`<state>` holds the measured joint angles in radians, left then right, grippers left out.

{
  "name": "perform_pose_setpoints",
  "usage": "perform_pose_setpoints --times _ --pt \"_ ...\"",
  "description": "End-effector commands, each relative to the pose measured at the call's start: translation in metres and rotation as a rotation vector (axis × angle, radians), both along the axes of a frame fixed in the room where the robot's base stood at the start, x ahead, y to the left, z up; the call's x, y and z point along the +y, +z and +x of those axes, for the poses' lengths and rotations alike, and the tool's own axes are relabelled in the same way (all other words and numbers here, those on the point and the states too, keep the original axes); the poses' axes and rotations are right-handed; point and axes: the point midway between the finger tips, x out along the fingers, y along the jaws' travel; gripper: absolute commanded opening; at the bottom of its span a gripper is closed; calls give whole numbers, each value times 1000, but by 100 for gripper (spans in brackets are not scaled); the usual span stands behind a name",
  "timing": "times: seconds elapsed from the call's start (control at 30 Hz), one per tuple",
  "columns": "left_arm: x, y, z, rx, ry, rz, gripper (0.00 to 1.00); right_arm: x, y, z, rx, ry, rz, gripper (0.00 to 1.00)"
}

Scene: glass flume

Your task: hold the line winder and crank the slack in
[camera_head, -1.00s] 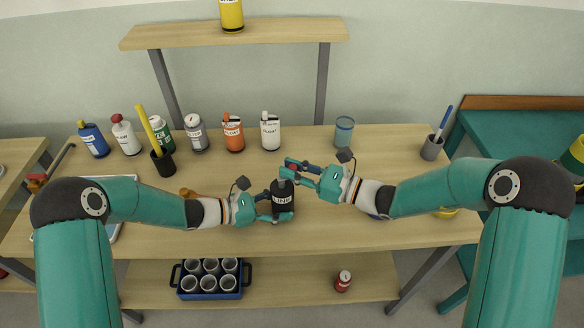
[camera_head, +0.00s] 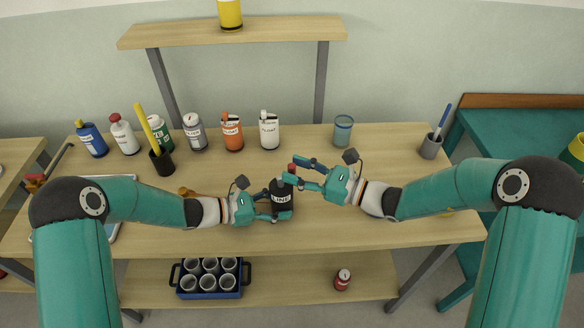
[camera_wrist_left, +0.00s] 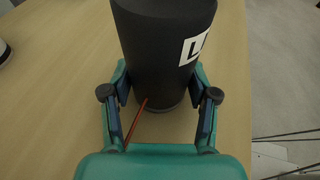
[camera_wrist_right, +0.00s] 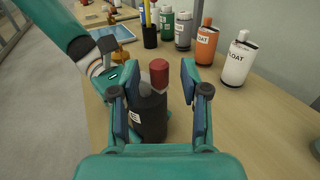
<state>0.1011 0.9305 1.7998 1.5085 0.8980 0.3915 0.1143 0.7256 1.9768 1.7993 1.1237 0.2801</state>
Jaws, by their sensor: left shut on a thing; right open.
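The line winder is a black upright cylinder (camera_head: 283,196) with a white LINE label, standing at the middle of the bench. A red knob (camera_head: 292,168) rises at its top. My left gripper (camera_head: 275,205) is shut around the black body from the left; its fingers press both sides in the left wrist view (camera_wrist_left: 160,85). My right gripper (camera_head: 297,168) is open at the knob's height. In the right wrist view the red knob (camera_wrist_right: 159,73) stands between its spread fingers, with a grey piece beside it on the black top. Whether a finger touches the knob I cannot tell.
Several bottles stand along the back, among them an orange one (camera_head: 231,132) and a white one (camera_head: 269,132). A blue cup (camera_head: 343,131) is at the back right, a pen holder (camera_head: 431,146) near the right edge. The bench front is clear.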

Motion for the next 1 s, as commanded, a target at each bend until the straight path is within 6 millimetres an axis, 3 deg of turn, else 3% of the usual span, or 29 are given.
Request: perform_pose_setpoints --times 0.3,0.5,1.0 --pt "0 1 0 -1 0 -1 40 -57 0 -28 0 -6 0 45" --pt "0 1 0 -1 0 -1 40 -83 -1 -42 -1 -3 0 45" --pt "0 0 0 -1 0 -1 40 -93 -1 -48 0 1 1 45"
